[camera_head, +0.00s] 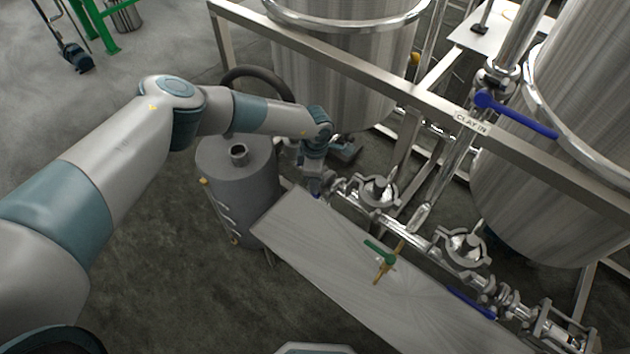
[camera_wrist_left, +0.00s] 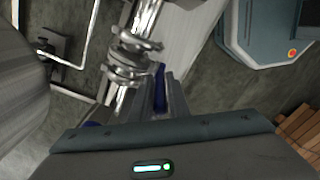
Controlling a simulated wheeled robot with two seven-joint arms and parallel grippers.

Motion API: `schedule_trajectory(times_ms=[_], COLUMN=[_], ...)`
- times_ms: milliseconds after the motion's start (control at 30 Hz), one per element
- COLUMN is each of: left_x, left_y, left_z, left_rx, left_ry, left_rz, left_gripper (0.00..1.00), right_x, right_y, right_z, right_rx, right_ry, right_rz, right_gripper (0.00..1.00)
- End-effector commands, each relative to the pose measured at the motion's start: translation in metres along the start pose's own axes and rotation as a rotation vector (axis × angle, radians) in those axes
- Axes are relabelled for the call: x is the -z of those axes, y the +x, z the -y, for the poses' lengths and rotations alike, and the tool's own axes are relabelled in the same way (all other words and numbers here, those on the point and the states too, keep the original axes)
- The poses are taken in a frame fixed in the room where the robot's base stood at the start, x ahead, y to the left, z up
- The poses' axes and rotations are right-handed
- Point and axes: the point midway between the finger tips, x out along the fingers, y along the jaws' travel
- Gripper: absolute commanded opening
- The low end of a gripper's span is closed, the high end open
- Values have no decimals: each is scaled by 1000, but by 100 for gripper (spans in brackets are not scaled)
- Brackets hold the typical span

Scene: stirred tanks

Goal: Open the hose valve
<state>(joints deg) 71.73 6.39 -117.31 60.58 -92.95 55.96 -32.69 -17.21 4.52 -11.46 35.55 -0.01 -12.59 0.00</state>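My left gripper (camera_head: 314,182) reaches down at the left end of the steel pipe run, partly hidden by my own wrist in the head view. In the left wrist view its fingers (camera_wrist_left: 163,98) stand close together with a blue valve handle (camera_wrist_left: 160,78) between them, beside a clamped steel pipe fitting (camera_wrist_left: 130,58). The fingers look closed on the handle; the contact is partly hidden. The valve body there is mostly hidden in the head view. My right gripper is not in view.
A flat steel plate (camera_head: 330,270) lies before the pipes, near a green-handled brass valve (camera_head: 380,252) and another blue handle (camera_head: 470,302). A grey cylinder (camera_head: 240,190) stands left. Large tanks (camera_head: 345,70) and a frame rail (camera_head: 330,62) stand behind.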

Motion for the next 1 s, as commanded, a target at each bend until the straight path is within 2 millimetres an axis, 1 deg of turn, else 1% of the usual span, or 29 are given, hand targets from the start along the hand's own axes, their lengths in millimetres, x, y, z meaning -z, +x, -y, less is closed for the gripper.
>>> schedule_trajectory(times_ms=[33, 67, 333, 533, 667, 800, 1000], left_x=[0, 0, -1, -8, -14, -19, -20], left_y=[0, 0, 0, 0, 4, 7, 4], left_z=[0, 0, 1, 6, 10, 13, 14], left_rx=[0, 0, -8, -62, -122, -181, -209], left_ry=[0, 0, 1, 6, 7, 5, 0], left_rz=[0, 0, -15, -102, -190, -276, -312], left_gripper=[2, 0, 0, 0, 0, 0, 0], right_x=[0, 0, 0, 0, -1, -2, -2], right_y=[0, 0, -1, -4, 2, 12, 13], right_z=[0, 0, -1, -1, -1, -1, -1], right_rx=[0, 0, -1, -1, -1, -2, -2], right_ry=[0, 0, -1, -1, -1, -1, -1], right_rz=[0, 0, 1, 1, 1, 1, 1], right_gripper=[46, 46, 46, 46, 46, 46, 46])
